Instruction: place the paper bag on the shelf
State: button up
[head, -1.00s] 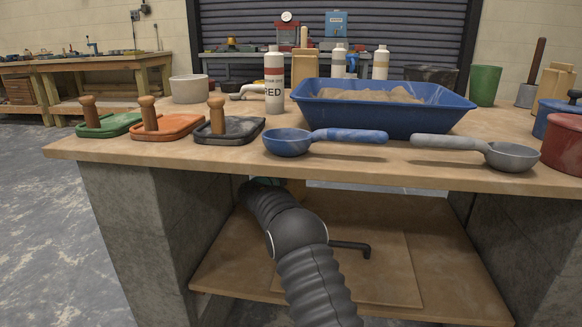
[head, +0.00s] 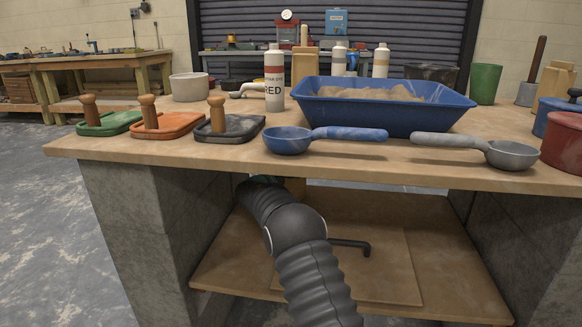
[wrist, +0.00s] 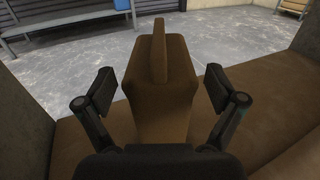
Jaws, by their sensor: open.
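The brown paper bag (wrist: 162,85) with a narrow folded top is in the middle of the wrist view. It stands upright at the brown shelf (wrist: 265,120), and its near lower part is hidden by my gripper's body. My gripper (wrist: 159,90) is open, one finger on each side of the bag, with a visible gap on both sides. In the head view the shelf (head: 450,250) is the low board under the workbench. There my arm and the bench top hide nearly all of the bag and my gripper.
The bench top (head: 350,172) lies over the shelf, between concrete block supports (head: 140,235). On it are a blue tub of sand (head: 375,115), a blue scoop (head: 290,141), a grey scoop (head: 510,155) and several floats.

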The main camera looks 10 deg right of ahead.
jog(key=v, duration=1)
jog(key=shift+s+a, duration=0.15)
jog(key=shift+s, duration=0.1)
